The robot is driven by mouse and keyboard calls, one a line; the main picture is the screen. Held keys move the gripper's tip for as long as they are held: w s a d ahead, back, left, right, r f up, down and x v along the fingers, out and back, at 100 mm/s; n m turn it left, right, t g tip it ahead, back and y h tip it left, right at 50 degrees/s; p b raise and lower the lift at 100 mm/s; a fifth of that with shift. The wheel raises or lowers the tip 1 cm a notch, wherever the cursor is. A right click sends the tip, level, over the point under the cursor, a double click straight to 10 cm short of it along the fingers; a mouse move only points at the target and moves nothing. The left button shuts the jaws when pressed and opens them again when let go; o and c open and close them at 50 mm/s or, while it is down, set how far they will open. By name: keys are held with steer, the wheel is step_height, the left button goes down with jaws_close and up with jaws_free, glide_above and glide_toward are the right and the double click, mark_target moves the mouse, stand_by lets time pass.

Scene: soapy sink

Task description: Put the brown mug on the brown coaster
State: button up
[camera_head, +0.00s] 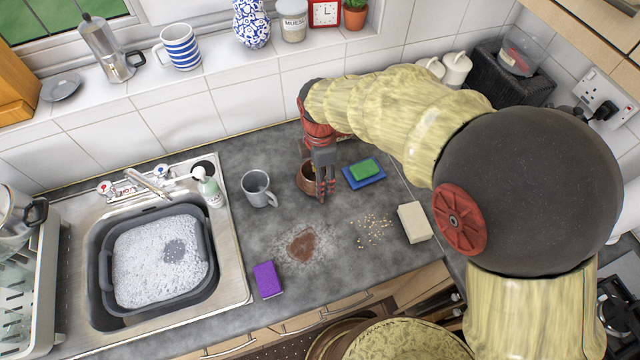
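The brown mug (306,181) stands on the grey worktop near the back wall, partly hidden by my gripper. My gripper (325,190) points down at the mug's right side, its fingers overlapping the mug in this view. I cannot tell whether the fingers are closed on the mug or only beside it.
A grey mug (258,189) stands left of the brown mug. A green sponge (365,168) lies on a blue one (362,180) to the right. A purple sponge (268,280), crumbs (373,231) and a cream block (414,222) lie farther forward. The soapy sink basin (101,262) is left.

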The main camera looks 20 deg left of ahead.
steer(key=shift+r, duration=1.45)
steer(key=shift+d+r, duration=0.15)
steer(key=shift+r, duration=0.05)
steer(key=d+r+m+t+y, duration=0.1)
steer(key=d+r+m, duration=0.55)
steer(key=d, duration=0.35)
steer(key=d+r+m+t, duration=0.1)
steer(key=d+r+m, duration=0.4)
steer(key=d+r, duration=0.3)
steer(key=s+d+r+m+t, duration=0.1)
steer(key=s+d+m, duration=0.5)
steer(key=d+m, duration=0.1)
steer(key=s+d+r+m+t+h, duration=0.1)
steer(key=s+d+r+m+t, duration=0.1)
steer(key=s+d+m, duration=0.4)
steer(key=d+m, duration=0.1)
steer(key=d, duration=0.3)
steer(key=shift+r+t, duration=0.25)
steer(key=shift+t, duration=0.05)
